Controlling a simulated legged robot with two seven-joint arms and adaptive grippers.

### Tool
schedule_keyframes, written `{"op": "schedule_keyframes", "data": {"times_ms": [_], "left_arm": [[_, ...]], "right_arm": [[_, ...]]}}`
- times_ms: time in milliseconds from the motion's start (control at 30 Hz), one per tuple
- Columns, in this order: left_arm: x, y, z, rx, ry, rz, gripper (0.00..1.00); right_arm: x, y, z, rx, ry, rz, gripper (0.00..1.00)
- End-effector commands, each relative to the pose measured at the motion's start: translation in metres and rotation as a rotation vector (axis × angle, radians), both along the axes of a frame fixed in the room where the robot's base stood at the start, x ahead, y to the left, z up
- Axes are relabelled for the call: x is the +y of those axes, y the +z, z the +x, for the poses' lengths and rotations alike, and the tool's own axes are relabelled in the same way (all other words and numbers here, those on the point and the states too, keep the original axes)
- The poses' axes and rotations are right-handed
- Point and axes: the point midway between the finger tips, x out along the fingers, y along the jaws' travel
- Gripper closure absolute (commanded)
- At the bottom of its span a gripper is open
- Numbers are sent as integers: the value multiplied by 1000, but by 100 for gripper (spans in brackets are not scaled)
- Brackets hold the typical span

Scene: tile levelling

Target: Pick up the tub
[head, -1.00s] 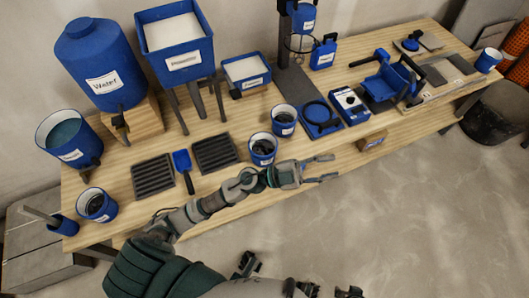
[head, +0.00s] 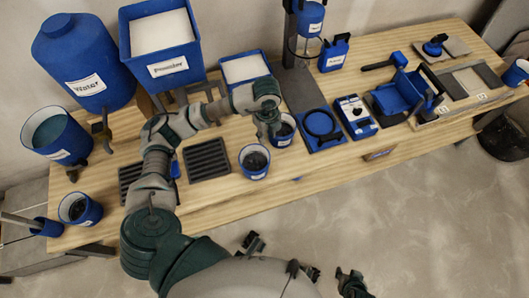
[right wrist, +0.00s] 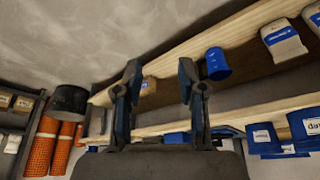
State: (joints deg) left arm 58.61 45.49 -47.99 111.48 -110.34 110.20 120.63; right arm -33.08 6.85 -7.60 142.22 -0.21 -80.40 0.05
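Small blue tubs with dark contents stand on the wooden bench. One tub (head: 284,131) is at the middle of the bench, and another tub (head: 254,163) stands just in front and to its left. A third tub (head: 80,209) is at the left front. My left gripper (head: 270,132) points down at the left side of the middle tub and partly covers it. Whether its fingers touch the tub or how far apart they are is unclear. My right gripper (right wrist: 160,68) is open and empty in the right wrist view, away from the bench.
A blue powder hopper (head: 159,50), a water tank (head: 85,62) and a shallow blue tray (head: 246,68) stand behind. Dark ribbed pads (head: 206,160) lie left of the tubs. A blue ring holder (head: 321,129) and a boxed device (head: 356,116) stand to the right.

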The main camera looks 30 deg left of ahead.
Motion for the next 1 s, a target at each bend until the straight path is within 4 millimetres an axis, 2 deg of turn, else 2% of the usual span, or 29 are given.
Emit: {"op": "schedule_keyframes", "data": {"times_ms": [167, 400, 500, 767, 1000], "left_arm": [[1, -36, -1, 9, 2, 4, 66], [0, -94, 0, 11, 1, 5, 66], [-1, -110, 0, 9, 1, 5, 66], [1, -129, 1, 7, 1, 2, 66], [3, -165, 3, 9, 0, 2, 66]], "right_arm": [[9, 0, 25, -121, 7, 30, 60], [24, 13, 73, -369, 18, 91, 60], [29, 21, 86, -451, 21, 112, 60], [37, 34, 102, -563, 25, 138, 60], [47, 58, 127, -771, 28, 193, 60]]}}
